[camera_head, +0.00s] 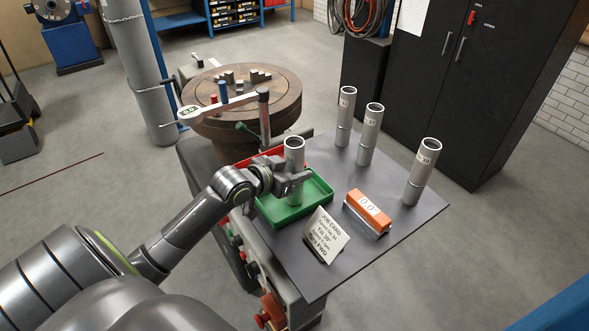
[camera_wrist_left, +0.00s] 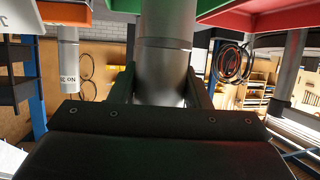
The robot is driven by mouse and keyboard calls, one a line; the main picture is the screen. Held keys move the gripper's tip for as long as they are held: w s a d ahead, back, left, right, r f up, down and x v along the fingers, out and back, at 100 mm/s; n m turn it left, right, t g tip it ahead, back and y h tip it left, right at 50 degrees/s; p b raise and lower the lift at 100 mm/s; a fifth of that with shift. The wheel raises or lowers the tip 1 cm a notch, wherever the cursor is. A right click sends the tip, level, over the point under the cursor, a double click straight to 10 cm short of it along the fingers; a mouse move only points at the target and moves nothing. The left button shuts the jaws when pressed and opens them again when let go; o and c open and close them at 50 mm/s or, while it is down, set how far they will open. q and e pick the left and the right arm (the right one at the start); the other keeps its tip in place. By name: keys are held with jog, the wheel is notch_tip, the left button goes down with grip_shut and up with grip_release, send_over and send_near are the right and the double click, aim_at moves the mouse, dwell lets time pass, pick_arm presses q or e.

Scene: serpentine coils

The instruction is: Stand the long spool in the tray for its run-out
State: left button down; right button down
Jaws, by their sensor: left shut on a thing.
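My left gripper (camera_head: 292,184) is shut on a grey metal spool (camera_head: 294,150), which stands roughly upright over the green tray (camera_head: 318,179). The spool's open top shows above the fingers. In the left wrist view the same spool (camera_wrist_left: 166,50) sits between the two fingers, with the green tray (camera_wrist_left: 228,8) at the top edge. Three more grey spools stand on the table: one at the back (camera_head: 346,112), one in the middle (camera_head: 369,138), one at the right (camera_head: 421,175). My right gripper is out of view.
A job card (camera_head: 325,236) stands at the front of the grey table (camera_head: 400,228). A red tray (camera_head: 306,154) lies behind the green one. A round brown table (camera_head: 240,103) with a gauge arm stands at back left.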

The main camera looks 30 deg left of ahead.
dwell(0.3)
pick_arm(q)
jog(key=c, duration=1.1)
grip_release()
jog(key=shift+f, duration=0.15)
jog(key=o, duration=0.3)
jog(key=shift+o, duration=0.2)
jog(key=v, duration=1.2)
jog(key=shift+p, duration=0.35)
